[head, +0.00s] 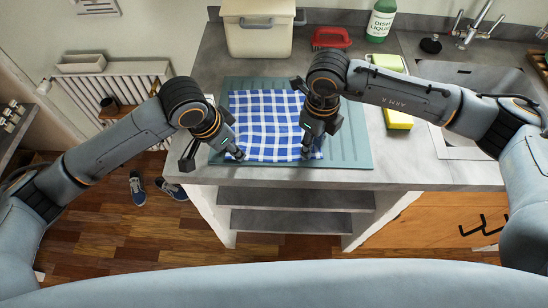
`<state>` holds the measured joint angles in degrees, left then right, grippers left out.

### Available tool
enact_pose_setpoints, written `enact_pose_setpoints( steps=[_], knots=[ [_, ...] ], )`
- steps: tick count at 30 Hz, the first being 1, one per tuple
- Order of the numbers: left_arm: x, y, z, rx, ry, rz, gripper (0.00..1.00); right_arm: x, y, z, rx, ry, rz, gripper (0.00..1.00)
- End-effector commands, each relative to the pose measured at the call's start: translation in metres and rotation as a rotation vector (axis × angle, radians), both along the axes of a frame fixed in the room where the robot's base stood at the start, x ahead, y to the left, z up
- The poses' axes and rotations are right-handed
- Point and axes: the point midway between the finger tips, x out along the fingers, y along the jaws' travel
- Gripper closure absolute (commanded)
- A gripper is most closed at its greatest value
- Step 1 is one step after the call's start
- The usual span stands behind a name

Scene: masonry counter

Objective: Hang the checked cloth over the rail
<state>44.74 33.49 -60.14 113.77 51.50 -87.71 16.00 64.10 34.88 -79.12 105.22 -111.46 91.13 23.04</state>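The blue-and-white checked cloth (265,118) lies spread on a grey-green ribbed mat (350,140) on the counter. My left gripper (237,154) points down at the cloth's front left corner. My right gripper (308,152) points down at its front right corner and hides part of the cloth's right side. The fingertips are small and dark, so I cannot tell whether either is closed on the fabric. A white slatted radiator-like rack (130,88) with a bar along it stands at the left wall; I cannot tell whether this is the rail.
A lidded cream bin (257,35), a red item (331,37) and a green dish liquid bottle (381,20) stand behind the mat. Yellow sponges (398,119) and a sink (465,76) are to the right. Open shelves (290,197) lie below the counter; shoes (138,188) are on the floor.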

Motion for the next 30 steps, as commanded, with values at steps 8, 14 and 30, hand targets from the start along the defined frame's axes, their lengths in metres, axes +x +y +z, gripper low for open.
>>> enact_pose_setpoints(
  steps=[8, 14, 30],
  knots=[
    [0.0002, 0.0016, -0.0035, 0.006, 0.002, 0.003, 1.00, -0.0007, -0.0008, -0.0035, -0.003, 0.003, -0.001, 1.00],
    [0.0003, 0.0021, -0.0042, 0.007, 0.003, 0.003, 1.00, -0.0011, -0.0009, -0.0041, -0.004, 0.004, 0.000, 1.00],
    [-0.0003, 0.0030, -0.0053, 0.010, 0.005, 0.004, 1.00, -0.0017, -0.0015, -0.0056, -0.005, 0.006, -0.001, 1.00]
  ],
)
